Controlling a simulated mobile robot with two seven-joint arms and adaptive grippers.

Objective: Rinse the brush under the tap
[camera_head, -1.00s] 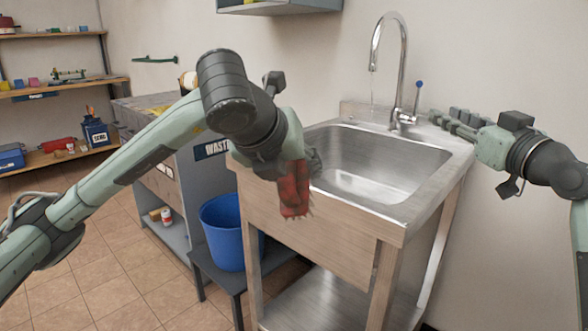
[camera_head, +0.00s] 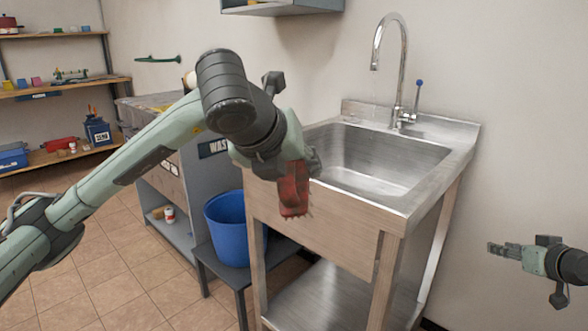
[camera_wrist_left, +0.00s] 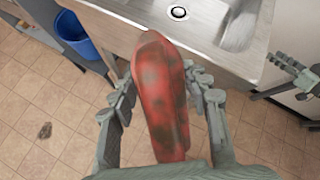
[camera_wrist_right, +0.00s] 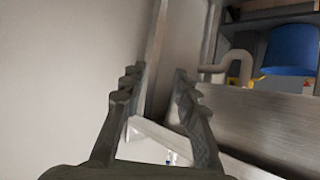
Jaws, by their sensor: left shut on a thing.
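My left gripper (camera_head: 303,165) is shut on the red brush (camera_head: 293,196), which hangs in front of the sink's front panel. In the left wrist view the brush (camera_wrist_left: 163,100) is red with dark, dirty patches and lies between the fingers. The steel tap (camera_head: 376,45) arches over the basin, and a faint thin stream (camera_head: 374,88) seems to fall from its spout. Its blue-tipped lever (camera_head: 419,86) stands upright. The steel sink (camera_head: 375,178) has an empty basin. My right gripper (camera_head: 492,248) is right of the sink, with its fingers apart and empty in the right wrist view (camera_wrist_right: 158,85).
A blue bucket (camera_head: 228,235) stands on a low dark stool left of the sink. A grey cabinet (camera_head: 168,180) with a waste sign is behind it. Shelves (camera_head: 60,92) stand at the far left, and a wall cupboard (camera_head: 290,7) hangs above. Tiled floor is open at left.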

